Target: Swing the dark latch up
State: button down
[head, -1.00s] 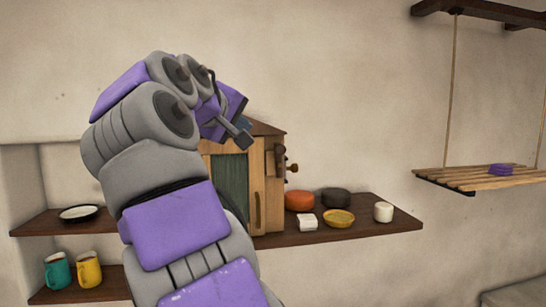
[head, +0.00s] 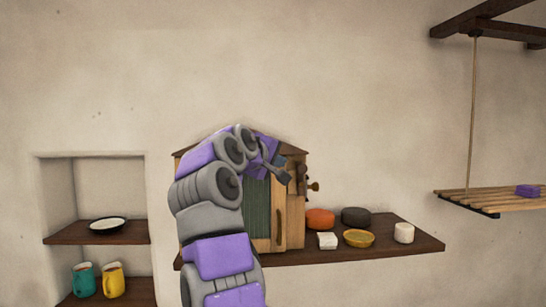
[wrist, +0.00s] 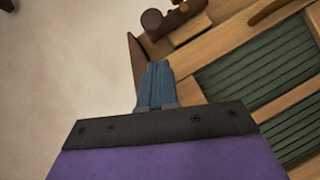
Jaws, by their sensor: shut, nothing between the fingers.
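A wooden cabinet (head: 295,228) with a peaked roof and a green ribbed front panel (head: 257,205) stands on the wall shelf. A dark brown fitting with a rounded end, which looks like the latch (wrist: 155,21), shows at the top of the wrist view by the cabinet's edge. In the head view a dark knobbed part (head: 314,186) sticks out from the cabinet's right side. My gripper (wrist: 156,66) is shut and empty, its blue fingers together, apart from the fitting in the picture. In the head view my gripper (head: 283,176) is in front of the cabinet's upper right, hiding part of it.
On the shelf (head: 400,241) right of the cabinet are an orange round (head: 320,219), a dark round (head: 356,216), a white block (head: 327,241), a yellow bowl (head: 359,239) and a white cup (head: 404,233). A hanging slatted rack (head: 480,202) is at right.

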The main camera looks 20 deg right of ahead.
aim_at(298, 166)
jog(key=d, duration=0.1)
jog(key=d+f, duration=0.1)
jog(key=s+d, duration=0.1)
jog(key=d, duration=0.1)
jog(key=shift+f+b, duration=0.15)
jog(key=shift+b, duration=0.15)
jog(key=shift+w+a, duration=0.1)
jog(key=shift+a, duration=0.05)
jog(key=shift+m+y+p, duration=0.4)
jog(key=shift+p, duration=0.1)
jog(key=shift+d, duration=0.25)
